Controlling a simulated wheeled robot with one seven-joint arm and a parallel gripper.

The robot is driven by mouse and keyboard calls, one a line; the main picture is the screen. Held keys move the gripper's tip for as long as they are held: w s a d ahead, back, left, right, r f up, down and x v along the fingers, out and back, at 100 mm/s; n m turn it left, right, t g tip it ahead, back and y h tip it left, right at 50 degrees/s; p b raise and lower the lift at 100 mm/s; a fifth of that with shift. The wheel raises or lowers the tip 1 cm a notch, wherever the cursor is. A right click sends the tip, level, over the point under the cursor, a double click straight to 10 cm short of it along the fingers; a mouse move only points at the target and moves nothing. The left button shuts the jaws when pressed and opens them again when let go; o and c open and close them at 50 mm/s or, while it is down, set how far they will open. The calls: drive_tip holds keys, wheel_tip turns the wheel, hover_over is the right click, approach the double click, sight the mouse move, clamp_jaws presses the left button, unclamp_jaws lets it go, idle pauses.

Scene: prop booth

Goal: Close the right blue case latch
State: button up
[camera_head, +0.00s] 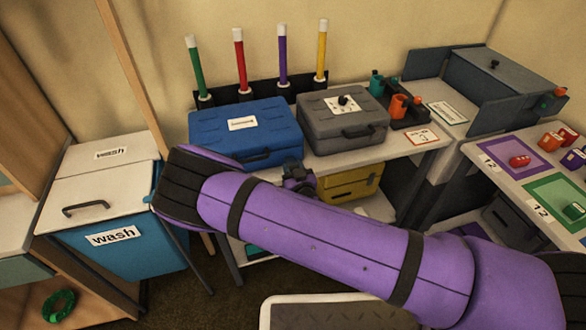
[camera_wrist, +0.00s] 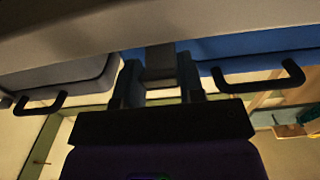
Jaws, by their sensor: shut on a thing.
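The blue case (camera_head: 245,130) lies closed on the bench in the head view, a white label on its lid. In the wrist view its blue front (camera_wrist: 250,45) and black handle (camera_wrist: 262,82) show at the right. My gripper (camera_head: 297,174) is at the case's right front corner. In the wrist view my gripper (camera_wrist: 160,78) has its two dark fingers on either side of a small grey piece, the right latch (camera_wrist: 160,65), and is shut on it. The latch is hidden in the head view, and its exact angle is hard to tell.
The grey case (camera_head: 343,120) stands close to the right of the blue case; its handle (camera_wrist: 38,106) shows in the wrist view. Colored tubes (camera_head: 239,65) stand behind. A yellow drawer (camera_head: 350,185) is below the bench. A wash bin (camera_head: 115,255) stands at the left.

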sight(289, 157)
drive_tip(key=shift+r+g, duration=0.15)
drive_tip(key=shift+g, duration=0.15)
drive_tip(key=shift+w+r+g+h, duration=0.15)
drive_tip(key=shift+r+g+h, duration=0.4)
drive_tip(key=shift+g, duration=0.65)
drive_tip(key=g, duration=0.1)
drive_tip(key=r+g, duration=0.1)
drive_tip(key=g, duration=0.1)
drive_tip(key=shift+w+a+r+h, duration=0.1)
drive_tip(key=shift+w+r+h, duration=0.15)
drive_tip(key=shift+w+h, duration=0.1)
drive_tip(key=shift+w+a+r+g+h, duration=0.1)
drive_tip(key=shift+w+r+g+h, duration=0.1)
drive_tip(key=shift+g, duration=0.45)
drive_tip(key=shift+w+r+g+h, duration=0.1)
drive_tip(key=shift+r+g+h, duration=0.1)
drive_tip(key=shift+g, duration=0.5)
drive_tip(key=shift+w+a+r+g+h, duration=0.1)
drive_tip(key=shift+w+r+g+h, duration=0.1)
drive_tip(key=shift+g, duration=0.45)
drive_tip(key=shift+f, duration=0.1)
drive_tip(key=o, duration=0.9)
drive_tip(key=shift+o, duration=0.2)
